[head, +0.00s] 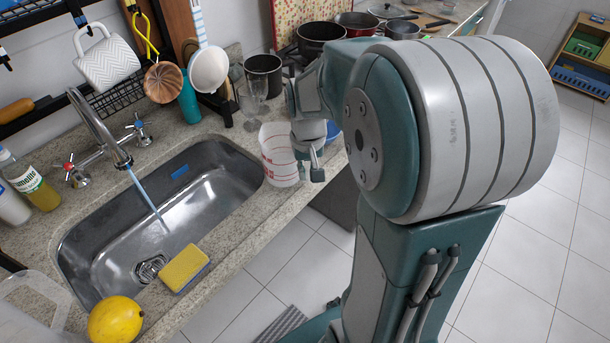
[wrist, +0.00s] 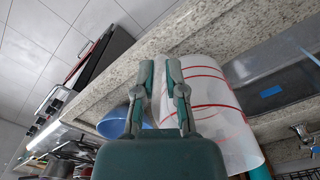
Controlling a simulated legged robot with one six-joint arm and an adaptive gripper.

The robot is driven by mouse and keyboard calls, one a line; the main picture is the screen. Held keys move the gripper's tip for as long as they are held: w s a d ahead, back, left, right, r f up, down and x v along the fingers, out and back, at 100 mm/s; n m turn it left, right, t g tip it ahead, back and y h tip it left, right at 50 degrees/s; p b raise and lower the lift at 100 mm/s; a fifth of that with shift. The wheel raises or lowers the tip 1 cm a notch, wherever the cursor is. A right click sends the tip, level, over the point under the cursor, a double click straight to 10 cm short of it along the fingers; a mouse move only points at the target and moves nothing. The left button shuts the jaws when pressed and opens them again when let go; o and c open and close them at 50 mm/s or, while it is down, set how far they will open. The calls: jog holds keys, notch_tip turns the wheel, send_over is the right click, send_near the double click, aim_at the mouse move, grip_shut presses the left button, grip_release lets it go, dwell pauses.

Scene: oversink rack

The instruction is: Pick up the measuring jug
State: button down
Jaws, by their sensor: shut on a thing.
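The measuring jug (head: 279,157) is translucent white with red markings. It stands upright at the counter's front edge, right of the sink; I cannot tell whether its base touches the counter. My gripper (head: 317,168) is at the jug's right side and shut on it. In the wrist view the jug (wrist: 218,115) fills the right of centre, beside my gripper's fingers (wrist: 160,75). The exact part of the jug between the fingers is hard to make out.
The sink (head: 200,200) lies left of the jug, with a sponge (head: 184,268) on its front rim. A wine glass (head: 254,100) and a dark pot (head: 263,75) stand behind the jug. A blue bowl (wrist: 118,122) is close by my gripper. Open floor (head: 270,290) lies in front.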

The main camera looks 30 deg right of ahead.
jog(key=s+r, duration=1)
jog(key=s, duration=0.4)
jog(key=shift+d+r, duration=0.25)
